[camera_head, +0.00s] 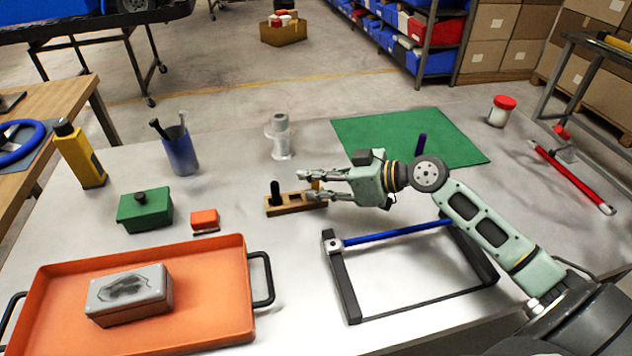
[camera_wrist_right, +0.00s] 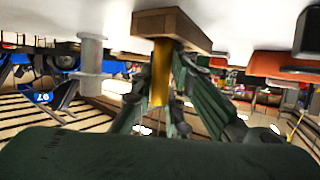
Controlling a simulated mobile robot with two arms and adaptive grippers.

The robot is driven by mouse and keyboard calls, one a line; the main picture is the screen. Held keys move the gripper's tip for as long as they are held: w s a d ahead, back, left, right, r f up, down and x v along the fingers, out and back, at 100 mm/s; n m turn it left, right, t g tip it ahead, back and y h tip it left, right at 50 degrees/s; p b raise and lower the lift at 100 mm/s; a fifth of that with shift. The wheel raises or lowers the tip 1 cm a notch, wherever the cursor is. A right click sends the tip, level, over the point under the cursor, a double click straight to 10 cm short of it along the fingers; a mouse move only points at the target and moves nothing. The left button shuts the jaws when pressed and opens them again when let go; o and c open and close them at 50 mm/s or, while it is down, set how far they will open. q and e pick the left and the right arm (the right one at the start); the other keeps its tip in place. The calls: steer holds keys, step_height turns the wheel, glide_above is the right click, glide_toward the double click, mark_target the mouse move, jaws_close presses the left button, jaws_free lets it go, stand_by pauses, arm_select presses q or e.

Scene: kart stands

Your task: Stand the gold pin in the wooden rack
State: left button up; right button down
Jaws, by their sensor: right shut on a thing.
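The wooden rack (camera_head: 290,203) lies on the grey table, with a black pin (camera_head: 275,191) standing in its left end. My right gripper (camera_head: 308,185) reaches in from the right over the rack's right end. It is shut on the gold pin (camera_wrist_right: 160,76), which shows between the fingers in the right wrist view. The pin is roughly upright, and its far end meets the rack (camera_wrist_right: 172,24) there. Whether it sits in a hole or only touches the rack is hidden. In the head view the fingers cover most of the pin. My left gripper is not in view.
A grey spool-shaped piece (camera_head: 280,138) stands behind the rack. A red block (camera_head: 205,220), green box (camera_head: 145,210) and orange tray (camera_head: 215,305) are to the left. A black frame with a blue bar (camera_head: 398,233) lies in front right. A green mat (camera_head: 390,135) lies behind.

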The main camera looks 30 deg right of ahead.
steer(key=c, duration=1.7)
jaws_free()
steer(key=shift+s+f, duration=0.15)
steer(key=shift+f, duration=0.65)
steer(key=shift+a, duration=0.1)
steer(key=shift+r+p, duration=0.6)
steer(key=shift+s+d, duration=0.15)
steer(key=shift+d, duration=0.15)
steer(key=v, duration=0.5)
steer(key=r+p+v, duration=0.1)
steer(key=v, duration=0.5)
steer(key=shift+d+r, duration=0.1)
steer(key=shift+r, duration=0.05)
